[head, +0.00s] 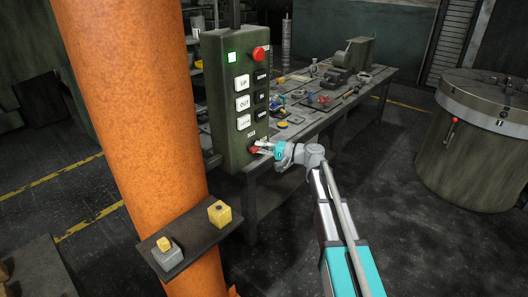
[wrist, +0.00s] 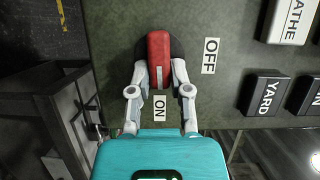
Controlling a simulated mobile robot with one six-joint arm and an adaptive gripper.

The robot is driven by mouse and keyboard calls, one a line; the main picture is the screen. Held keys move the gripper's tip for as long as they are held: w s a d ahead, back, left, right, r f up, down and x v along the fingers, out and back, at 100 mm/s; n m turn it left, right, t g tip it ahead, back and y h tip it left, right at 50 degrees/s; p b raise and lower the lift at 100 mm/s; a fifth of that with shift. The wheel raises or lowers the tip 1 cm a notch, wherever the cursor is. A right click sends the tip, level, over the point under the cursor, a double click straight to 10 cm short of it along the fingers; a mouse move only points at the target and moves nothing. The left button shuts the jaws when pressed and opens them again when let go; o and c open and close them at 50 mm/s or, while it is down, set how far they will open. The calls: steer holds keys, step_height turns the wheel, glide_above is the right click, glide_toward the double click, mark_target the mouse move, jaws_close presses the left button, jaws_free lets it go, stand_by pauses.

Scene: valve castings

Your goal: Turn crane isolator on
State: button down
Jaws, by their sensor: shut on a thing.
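The crane isolator is a red rotary handle (wrist: 159,50) on a dark round base, low on the green control box (head: 217,100). In the wrist view its white-marked end points down at the ON label (wrist: 160,107). The OFF label (wrist: 209,56) is to the right of the handle. My gripper (wrist: 160,82) is shut on the handle, one finger on each side of its marked end. In the head view my gripper (head: 262,146) meets the box's lower front and partly hides the red handle (head: 254,150).
An orange column (head: 140,110) stands left, a cluttered workbench (head: 325,110) behind, and a round tank (head: 475,145) right.

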steer(key=shift+a+m, duration=0.1)
steer(key=shift+m, duration=0.2)
steer(key=c, duration=0.6)
jaws_free()
steer(key=shift+o, duration=0.2)
steer(key=shift+s+d+f, duration=0.1)
steer(key=shift+d, duration=0.35)
steer(key=v, duration=1.1)
steer(key=shift+s+f, duration=0.1)
steer(key=shift+s, duration=0.05)
